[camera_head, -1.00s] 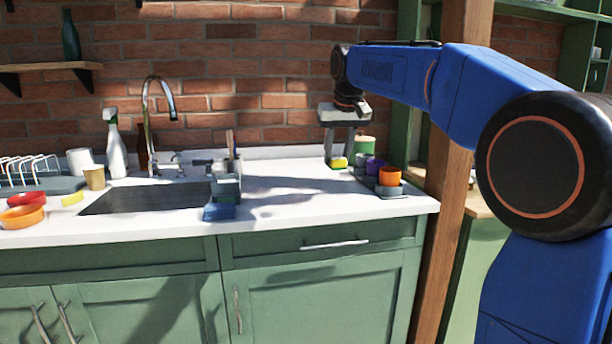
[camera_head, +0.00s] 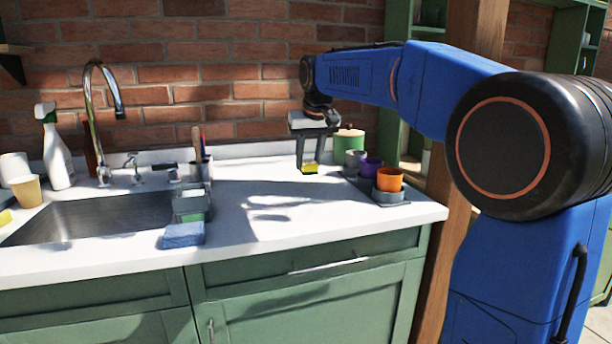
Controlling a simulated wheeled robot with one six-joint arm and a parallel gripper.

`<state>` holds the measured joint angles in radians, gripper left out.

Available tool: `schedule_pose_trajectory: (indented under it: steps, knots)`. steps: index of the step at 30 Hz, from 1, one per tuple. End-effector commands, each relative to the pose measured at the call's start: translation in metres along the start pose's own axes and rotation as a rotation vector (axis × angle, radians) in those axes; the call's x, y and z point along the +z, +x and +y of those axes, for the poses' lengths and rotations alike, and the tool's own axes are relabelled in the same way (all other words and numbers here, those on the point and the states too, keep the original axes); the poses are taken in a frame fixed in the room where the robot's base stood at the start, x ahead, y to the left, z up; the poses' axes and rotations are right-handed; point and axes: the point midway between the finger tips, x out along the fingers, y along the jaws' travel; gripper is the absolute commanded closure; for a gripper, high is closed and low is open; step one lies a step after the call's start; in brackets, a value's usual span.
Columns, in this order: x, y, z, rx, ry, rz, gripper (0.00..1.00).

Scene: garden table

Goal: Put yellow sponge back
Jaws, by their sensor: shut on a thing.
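My gripper (camera_head: 311,163) points down over the counter at the back right, shut on a small yellow sponge (camera_head: 310,167) with a green underside. The sponge is just above the counter or touching it; I cannot tell which. A grey-green caddy (camera_head: 192,205) stands at the right edge of the sink, left of my gripper. A blue sponge or cloth (camera_head: 183,236) lies in front of the caddy. Another yellow piece (camera_head: 5,217) is cut off at the left edge, left of the sink.
Right of my gripper are a green canister (camera_head: 348,141), a purple cup (camera_head: 371,167) and an orange cup (camera_head: 389,179) on a grey tray (camera_head: 392,198). A utensil holder (camera_head: 201,167) and faucet (camera_head: 101,110) stand behind. The counter (camera_head: 285,230) between caddy and tray is clear.

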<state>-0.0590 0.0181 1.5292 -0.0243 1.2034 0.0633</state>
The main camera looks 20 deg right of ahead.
Motion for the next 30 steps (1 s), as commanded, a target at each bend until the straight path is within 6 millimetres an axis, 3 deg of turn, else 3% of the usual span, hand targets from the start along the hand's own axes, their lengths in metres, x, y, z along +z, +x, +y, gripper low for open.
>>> schedule_pose_trajectory:
  steps: [14,26,27,29,30]
  knots:
    - [0.018,0.042,0.0,0.0,0.0,-0.001,0.98]
    - [0.019,0.047,0.0,0.0,0.0,0.001,0.98]
    - [0.019,0.047,0.0,0.0,0.0,0.001,0.59]
    - [0.019,0.047,0.0,0.0,0.0,0.001,0.47]
    - [0.019,0.047,0.0,0.0,0.0,0.001,0.47]
